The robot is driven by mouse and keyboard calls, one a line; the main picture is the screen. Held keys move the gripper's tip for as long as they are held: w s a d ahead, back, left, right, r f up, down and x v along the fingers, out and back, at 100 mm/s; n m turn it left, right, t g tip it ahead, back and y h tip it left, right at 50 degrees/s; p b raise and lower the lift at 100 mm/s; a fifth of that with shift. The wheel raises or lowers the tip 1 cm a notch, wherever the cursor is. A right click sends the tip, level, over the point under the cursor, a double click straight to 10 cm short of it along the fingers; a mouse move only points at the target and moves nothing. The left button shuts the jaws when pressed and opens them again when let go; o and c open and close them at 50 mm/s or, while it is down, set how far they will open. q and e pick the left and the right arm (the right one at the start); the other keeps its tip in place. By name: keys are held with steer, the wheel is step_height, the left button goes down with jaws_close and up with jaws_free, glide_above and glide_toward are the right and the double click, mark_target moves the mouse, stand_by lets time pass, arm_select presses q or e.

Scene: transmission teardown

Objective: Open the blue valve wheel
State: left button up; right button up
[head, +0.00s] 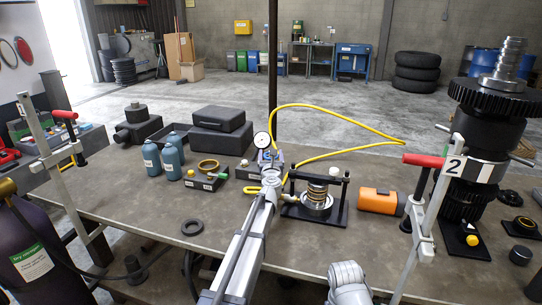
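A small blue part (264,156), which looks like the blue valve wheel, sits just below a round white gauge (262,140) near the middle of the table. It is small and partly covered, so its turn position cannot be read. My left gripper (271,168) is at the end of the long grey arm reaching up from the bottom. It is right at the blue part and seems to overlap it; contact and finger opening are too small to tell. My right arm shows only as a rounded grey link at the bottom; its gripper is out of view.
A yellow hose (345,117) loops from the gauge area to the right. A tall gear stack (480,150) is farther right. Teal bottles (171,163) stand left. The front left table is mostly clear.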

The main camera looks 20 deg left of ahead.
arm_select(q)
steer(key=shift+n+y, duration=0.3)
steer(key=shift+y, duration=0.1)
steer(key=o, duration=1.2)
steer(key=shift+r, duration=0.1)
step_height(320, 180, up, 10)
steer(key=p, duration=1)
